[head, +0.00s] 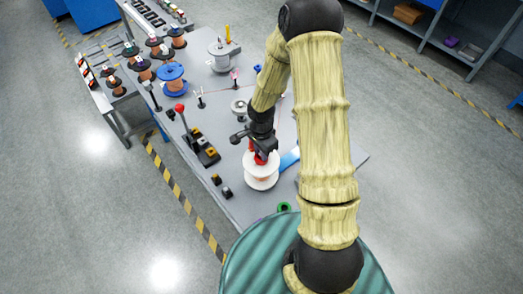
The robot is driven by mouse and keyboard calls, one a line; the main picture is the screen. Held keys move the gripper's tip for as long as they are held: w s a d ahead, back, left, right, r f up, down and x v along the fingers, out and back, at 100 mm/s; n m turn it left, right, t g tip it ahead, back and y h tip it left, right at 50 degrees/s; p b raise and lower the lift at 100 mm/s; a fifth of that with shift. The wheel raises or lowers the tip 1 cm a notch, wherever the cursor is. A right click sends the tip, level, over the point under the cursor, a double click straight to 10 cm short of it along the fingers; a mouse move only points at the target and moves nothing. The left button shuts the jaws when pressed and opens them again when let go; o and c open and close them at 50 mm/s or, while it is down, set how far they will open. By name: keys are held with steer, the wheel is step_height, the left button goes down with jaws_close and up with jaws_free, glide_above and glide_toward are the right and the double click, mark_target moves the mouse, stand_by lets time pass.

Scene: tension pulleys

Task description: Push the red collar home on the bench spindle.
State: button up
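The red collar (260,158) shows as a small red patch at the top of a white-flanged spool (261,177) near the front of the bench. The spool stands upright with copper-coloured winding between its flanges. My gripper (262,151) points down right over the spool's top and is at the collar. Its fingers are small and dark here, so I cannot tell whether they are closed on the collar. The bench spindle is hidden inside the spool and under my gripper. How far down the collar sits is not clear.
Left of the spool is a control block with a red-knobbed lever (180,108). A green ring (284,207) lies near the front edge. My arm hides the bench's right middle.

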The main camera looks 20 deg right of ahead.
steer(key=shift+s+f, duration=0.1)
steer(key=shift+r+p, duration=3.15)
steer(key=shift+r, duration=0.9)
steer(key=shift+r, duration=0.5)
steer(key=s+r+n+t, duration=0.1)
steer(key=s+r+n, duration=0.4)
steer(key=r, duration=0.3)
steer(key=s+r+n+t+b, duration=0.1)
steer(key=s+r+n, duration=0.5)
steer(key=r+n, duration=0.1)
steer(key=shift+r+n+t, duration=0.3)
steer(key=shift+r+n, duration=0.05)
steer(key=shift+n, duration=0.35)
